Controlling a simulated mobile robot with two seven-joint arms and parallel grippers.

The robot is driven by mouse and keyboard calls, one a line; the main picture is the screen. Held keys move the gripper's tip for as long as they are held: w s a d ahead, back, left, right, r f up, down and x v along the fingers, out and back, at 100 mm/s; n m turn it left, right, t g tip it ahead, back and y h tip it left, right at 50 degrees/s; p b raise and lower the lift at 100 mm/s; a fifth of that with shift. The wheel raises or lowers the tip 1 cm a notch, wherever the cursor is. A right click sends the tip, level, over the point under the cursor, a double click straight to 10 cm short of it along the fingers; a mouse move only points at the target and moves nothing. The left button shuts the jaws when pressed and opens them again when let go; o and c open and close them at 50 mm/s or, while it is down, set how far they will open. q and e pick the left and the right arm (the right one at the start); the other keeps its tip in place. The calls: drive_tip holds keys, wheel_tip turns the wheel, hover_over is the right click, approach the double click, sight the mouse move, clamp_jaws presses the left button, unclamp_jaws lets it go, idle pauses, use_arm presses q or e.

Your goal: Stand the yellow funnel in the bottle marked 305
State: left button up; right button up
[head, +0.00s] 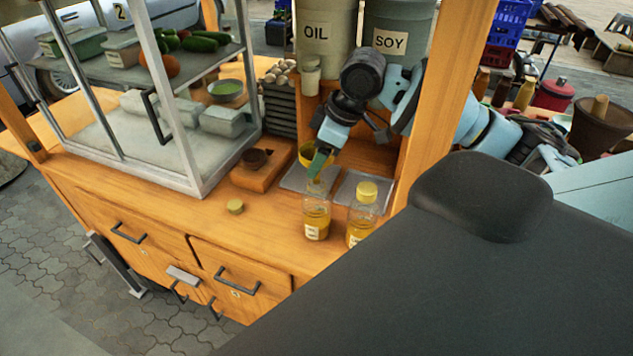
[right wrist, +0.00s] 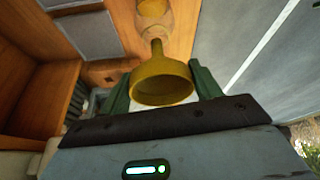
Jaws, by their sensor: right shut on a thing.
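My right gripper (head: 318,166) is shut on the yellow funnel (head: 307,152). In the right wrist view the funnel (right wrist: 162,82) sits between the two green fingers, wide mouth toward the camera and spout toward an open bottle. That uncapped bottle (head: 316,219) with amber liquid stands on the counter, just below the gripper in the head view. I cannot tell whether the spout touches or enters its neck. A second bottle (head: 361,216) with a yellow cap stands to its right. The bottle labels are too small to read. My left gripper is not in view.
A loose yellow cap (head: 235,206) lies on the wooden counter (head: 270,222). A small dark bowl (head: 257,158) sits on a wooden block behind it. A glass-framed display case (head: 185,140) stands on the left. Oil (head: 326,42) and soy (head: 397,40) containers stand at the back.

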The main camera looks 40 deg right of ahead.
drive_tip(key=shift+f, duration=0.6)
idle(0.4)
drive_tip(key=o, duration=1.1)
drive_tip(key=shift+c, duration=0.2)
drive_tip(key=shift+r, duration=0.1)
drive_tip(key=v, duration=0.7)
drive_tip(key=shift+r, duration=0.3)
drive_tip(key=shift+f, duration=0.1)
